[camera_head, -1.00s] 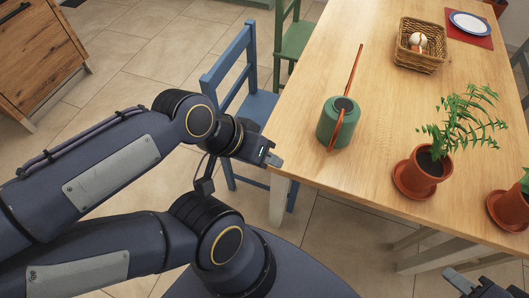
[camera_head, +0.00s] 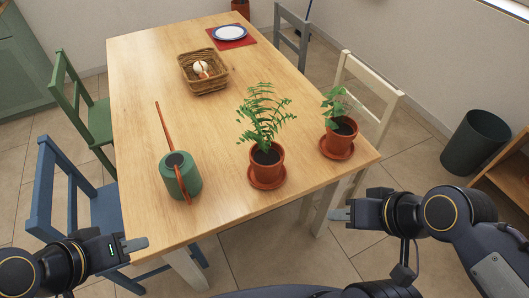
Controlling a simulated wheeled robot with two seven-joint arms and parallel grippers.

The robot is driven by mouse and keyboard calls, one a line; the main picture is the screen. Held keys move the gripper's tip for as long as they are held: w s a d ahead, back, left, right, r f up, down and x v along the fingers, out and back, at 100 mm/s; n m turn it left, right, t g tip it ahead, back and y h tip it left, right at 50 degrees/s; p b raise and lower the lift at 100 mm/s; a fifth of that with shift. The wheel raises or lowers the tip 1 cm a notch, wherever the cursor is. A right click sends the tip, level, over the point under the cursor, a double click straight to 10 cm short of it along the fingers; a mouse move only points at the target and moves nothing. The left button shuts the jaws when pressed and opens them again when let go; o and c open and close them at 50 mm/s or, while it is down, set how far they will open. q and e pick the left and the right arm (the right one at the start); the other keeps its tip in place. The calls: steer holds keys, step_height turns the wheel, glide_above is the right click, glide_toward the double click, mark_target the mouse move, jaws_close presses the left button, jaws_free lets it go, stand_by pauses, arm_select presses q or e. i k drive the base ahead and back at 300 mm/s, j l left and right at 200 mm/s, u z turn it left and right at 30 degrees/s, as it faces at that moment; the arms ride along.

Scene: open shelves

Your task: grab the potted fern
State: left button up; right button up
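The potted fern (camera_head: 265,116) has feathery green fronds in a terracotta pot on a saucer, upright near the table's front edge. A second terracotta pot with a smaller leafy plant (camera_head: 340,128) stands to its right, also on a saucer. My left gripper (camera_head: 135,243) is left of the fern, by the table's front left corner, apart from everything. My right gripper (camera_head: 341,215) is beyond the table's front edge, right of and nearer than the fern, and holds nothing visible. Both are seen side-on, so their finger gaps are hidden.
A green watering can (camera_head: 181,177) with a copper spout stands left of the fern. A wicker basket (camera_head: 203,82) and a plate (camera_head: 230,33) on a red mat are further back. Chairs surround the wooden table (camera_head: 140,75); a dark bin (camera_head: 476,142) stands at right.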

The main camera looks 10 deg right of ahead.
mark_target(266, 170)
steer(key=u, duration=0.4)
steer(key=l+u, duration=0.15)
steer(key=u, duration=0.3)
steer(key=l+u, duration=0.1)
steer(key=u, duration=0.3)
steer(key=l+u, duration=0.1)
steer(key=u, duration=0.75)
steer(key=k+l+u, duration=0.2)
steer(key=l+u, duration=0.2)
steer(key=k+l+u, duration=0.2)
steer(key=u, duration=0.15)
steer(key=k+l+u, duration=0.2)
steer(key=k+u, duration=0.2)
steer(key=k+l, duration=0.2)
steer(key=k, duration=0.25)
steer(key=k+l+u, duration=0.1)
steer(key=k, duration=0.35)
steer(key=l, duration=0.1)
